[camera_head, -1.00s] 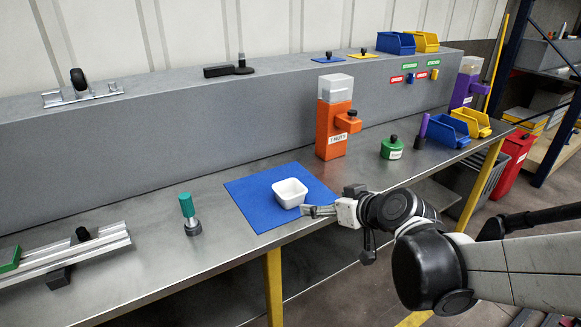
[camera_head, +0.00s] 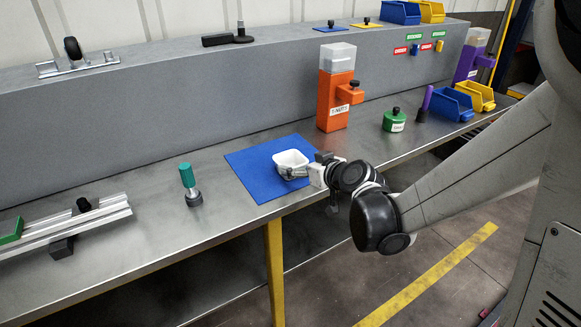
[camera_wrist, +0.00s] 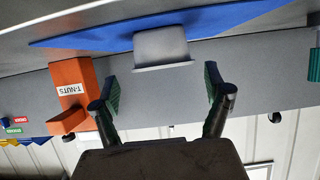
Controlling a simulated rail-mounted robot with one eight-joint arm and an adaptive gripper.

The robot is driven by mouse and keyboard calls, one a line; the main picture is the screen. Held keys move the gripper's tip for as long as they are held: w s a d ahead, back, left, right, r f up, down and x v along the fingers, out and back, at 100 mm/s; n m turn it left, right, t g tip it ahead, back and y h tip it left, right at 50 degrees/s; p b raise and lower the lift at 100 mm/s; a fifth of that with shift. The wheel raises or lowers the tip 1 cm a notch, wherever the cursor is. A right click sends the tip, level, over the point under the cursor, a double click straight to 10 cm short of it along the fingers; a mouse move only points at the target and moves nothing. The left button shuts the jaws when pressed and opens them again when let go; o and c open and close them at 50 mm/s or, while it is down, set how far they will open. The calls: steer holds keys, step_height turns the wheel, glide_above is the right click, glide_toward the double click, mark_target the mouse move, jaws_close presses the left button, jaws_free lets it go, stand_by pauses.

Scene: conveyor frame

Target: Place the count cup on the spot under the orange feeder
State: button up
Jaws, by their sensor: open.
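The count cup, a small white square cup (camera_head: 290,160), stands upright on a blue mat (camera_head: 256,187) on the bench. My gripper (camera_head: 296,173) is open at the near right side of the cup, its fingers overlapping the cup in the head view. In the wrist view, which is upside down, the cup (camera_wrist: 161,47) lies ahead between the two spread fingers (camera_wrist: 160,88), with clear space to each side. The orange feeder (camera_head: 333,98), labelled T-NUTS, stands behind and right of the mat, with a side spout (camera_head: 350,92). The spot under the spout is hard to make out.
A green round container (camera_head: 395,121) stands right of the feeder, with blue (camera_head: 449,104) and yellow (camera_head: 475,96) bins beyond. A green-handled tool (camera_head: 189,182) and metal rails (camera_head: 75,232) are to the left. A grey raised ledge (camera_head: 150,120) runs behind. Bare bench lies around the feeder's front.

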mark_target(285, 158)
steer(key=shift+b+x, duration=0.5)
steer(key=shift+x, duration=2.55)
steer(key=shift+s+a, duration=0.2)
steer(key=c, duration=1.4)
steer(key=shift+r, duration=0.1)
